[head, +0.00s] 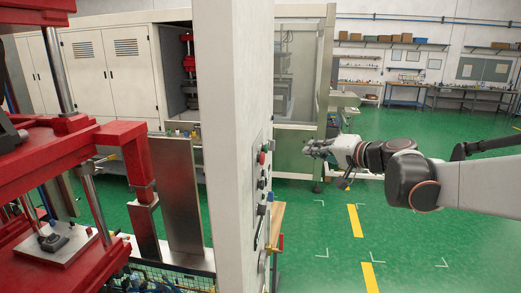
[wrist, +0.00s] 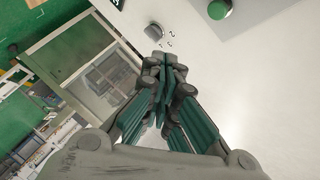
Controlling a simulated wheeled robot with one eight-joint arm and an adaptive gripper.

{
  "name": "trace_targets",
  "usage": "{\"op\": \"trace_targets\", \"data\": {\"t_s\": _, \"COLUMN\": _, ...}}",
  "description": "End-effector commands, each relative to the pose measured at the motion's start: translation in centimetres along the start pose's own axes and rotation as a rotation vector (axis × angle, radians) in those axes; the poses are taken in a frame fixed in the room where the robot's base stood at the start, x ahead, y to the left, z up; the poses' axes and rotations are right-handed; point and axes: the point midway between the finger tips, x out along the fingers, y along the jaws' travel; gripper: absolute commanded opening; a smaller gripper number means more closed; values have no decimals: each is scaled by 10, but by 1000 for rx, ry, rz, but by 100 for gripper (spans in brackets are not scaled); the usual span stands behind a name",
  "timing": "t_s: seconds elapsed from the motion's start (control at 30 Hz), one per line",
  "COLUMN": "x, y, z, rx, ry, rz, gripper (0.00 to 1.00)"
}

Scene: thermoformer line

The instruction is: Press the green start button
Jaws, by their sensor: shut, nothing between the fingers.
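A grey knob (wrist: 154,31) with small markings is close to the fingertips in the wrist view. The red button (head: 262,157) and several dark controls are on the panel edge (head: 232,110). A red press (head: 70,150) stands at left. Green floor right of the panel is open.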

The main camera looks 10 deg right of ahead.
Motion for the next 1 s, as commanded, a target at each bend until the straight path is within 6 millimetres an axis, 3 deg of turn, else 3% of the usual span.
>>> {"op": "trace_targets", "data": {"t_s": 0.6, "x": 50, "y": -36, "z": 37, "rx": -1, "ry": -2, "rz": -1, "gripper": 0}}
{"op": "trace_targets", "data": {"t_s": 1.0, "x": 60, "y": -44, "z": 44, "rx": 1, "ry": 0, "rz": 0, "gripper": 0}}
